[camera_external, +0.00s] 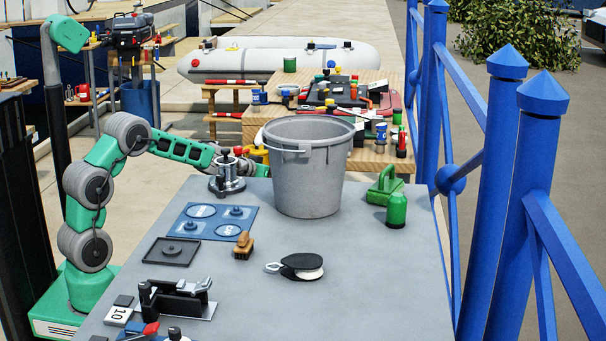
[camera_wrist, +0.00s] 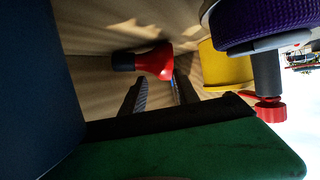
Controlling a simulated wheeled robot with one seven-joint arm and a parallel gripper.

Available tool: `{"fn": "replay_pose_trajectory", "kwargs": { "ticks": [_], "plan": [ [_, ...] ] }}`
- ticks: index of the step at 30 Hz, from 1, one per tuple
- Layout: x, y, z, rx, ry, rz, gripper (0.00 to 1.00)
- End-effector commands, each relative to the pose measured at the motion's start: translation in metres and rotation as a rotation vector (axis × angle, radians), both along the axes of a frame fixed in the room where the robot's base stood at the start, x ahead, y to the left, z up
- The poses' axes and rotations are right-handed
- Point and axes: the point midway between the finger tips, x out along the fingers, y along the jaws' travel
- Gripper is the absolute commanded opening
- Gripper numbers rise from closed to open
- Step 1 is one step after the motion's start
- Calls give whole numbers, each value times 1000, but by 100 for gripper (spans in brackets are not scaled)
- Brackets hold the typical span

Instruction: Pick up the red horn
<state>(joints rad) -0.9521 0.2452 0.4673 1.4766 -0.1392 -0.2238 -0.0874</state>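In the wrist view, the red horn (camera_wrist: 155,61) lies past my fingertips, its flared red end toward the right and a dark part at its left. My gripper (camera_wrist: 160,88) has two dark ribbed fingers spread apart with a gap between them. The horn shows beyond this gap, and I see no grip on it. In the external view, my green arm reaches over behind the table, and the gripper's end is hidden by the winch and the grey bucket. I cannot make out the horn there with certainty.
The grey bucket (camera_external: 305,180) and metal winch (camera_external: 228,176) stand at the grey table's far side. A wooden bench (camera_external: 258,127) with several items is behind. In the wrist view, a purple roll (camera_wrist: 262,22) and yellow object (camera_wrist: 222,68) are right of the horn; a dark blue surface (camera_wrist: 40,80) fills the left.

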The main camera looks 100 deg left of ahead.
Motion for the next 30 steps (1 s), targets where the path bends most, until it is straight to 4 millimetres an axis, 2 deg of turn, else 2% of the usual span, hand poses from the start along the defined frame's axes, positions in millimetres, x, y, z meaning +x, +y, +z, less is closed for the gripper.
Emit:
{"fn": "replay_pose_trajectory", "kwargs": {
  "ticks": [1, 8, 20, 25, 29, 30],
  "plan": [
    [0, -1, -3, -5, 4, 0, 18],
    [-1, -1, -5, -8, 5, 0, 0],
    [-1, -2, -7, -12, 8, -1, 0],
    [-1, -2, 7, -11, 8, -1, 0],
    [-2, -3, 32, -8, 5, 0, 0],
    [-6, -9, 42, -6, 4, 0, 0]
  ]
}}
